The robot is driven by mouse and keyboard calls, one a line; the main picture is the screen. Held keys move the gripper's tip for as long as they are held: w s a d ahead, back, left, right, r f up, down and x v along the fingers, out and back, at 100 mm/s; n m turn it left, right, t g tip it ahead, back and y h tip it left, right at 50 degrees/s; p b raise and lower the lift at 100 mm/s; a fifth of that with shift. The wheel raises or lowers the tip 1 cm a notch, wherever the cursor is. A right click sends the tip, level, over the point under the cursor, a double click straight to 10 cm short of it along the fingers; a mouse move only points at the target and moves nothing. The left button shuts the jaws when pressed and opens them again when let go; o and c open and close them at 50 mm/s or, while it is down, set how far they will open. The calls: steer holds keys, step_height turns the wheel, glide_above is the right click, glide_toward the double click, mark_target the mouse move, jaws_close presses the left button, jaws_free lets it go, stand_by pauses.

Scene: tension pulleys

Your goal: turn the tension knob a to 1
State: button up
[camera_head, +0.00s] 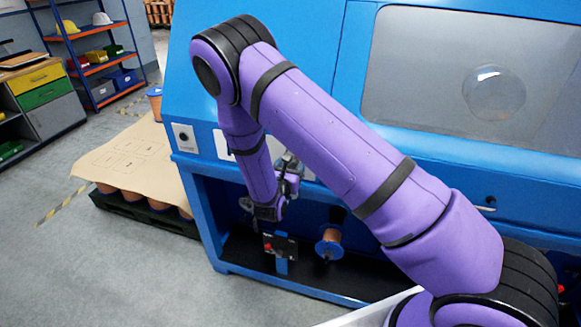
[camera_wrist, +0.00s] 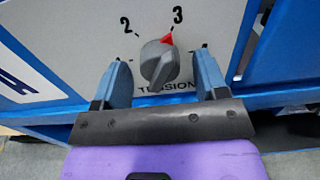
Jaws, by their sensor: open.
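A grey tension knob (camera_wrist: 160,62) with a red pointer sits on a white plate (camera_wrist: 75,35) in the wrist view. The pointer is turned up and slightly right, toward the 3; a 2 is printed to its left. The word TENSION below is partly covered, and no 1 is visible. My gripper (camera_wrist: 161,68) is open, one finger on each side of the knob, with small gaps showing. In the head view my gripper (camera_head: 288,170) is at the blue machine's front, where my arm hides this knob. No letter marking the knob shows.
The blue machine (camera_head: 340,75) fills the middle and right. Another plate with a dark knob (camera_head: 183,138) is at its left corner. A copper spool (camera_head: 329,242) and a small control box (camera_head: 281,245) sit in the opening below. Open floor (camera_head: 80,260) lies left.

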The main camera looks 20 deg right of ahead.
steer(key=shift+w+d, duration=0.1)
steer(key=shift+w, duration=0.05)
steer(key=shift+c, duration=0.2)
steer(key=c, duration=0.9)
steer(key=shift+o, duration=0.2)
